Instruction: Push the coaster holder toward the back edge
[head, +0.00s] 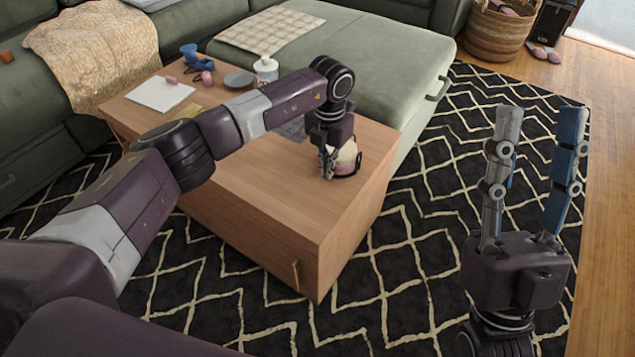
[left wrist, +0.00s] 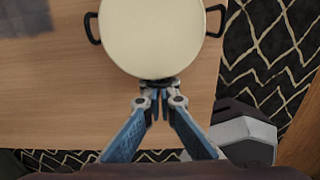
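A round cream and pink container (head: 347,158) with dark handles stands on the wooden table near its right edge. It is the thing at my left gripper; I cannot tell for sure that it is the coaster holder. In the left wrist view, its round cream top (left wrist: 155,35) shows, with a black handle on each side. My left gripper (head: 327,172) is at its near side, partly covering it in the head view. In the left wrist view, the fingertips (left wrist: 160,87) are together at its rim, with nothing visible between them. My right gripper (head: 541,112) is open and empty, off the table.
The wooden table (head: 280,210) stands before a green sectional (head: 380,65). A white pump bottle (head: 266,68), a grey disc (head: 238,80), blue dumbbells (head: 195,58) and a white pad (head: 160,94) lie farther left. A flat grey item (head: 293,129) lies behind my left arm.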

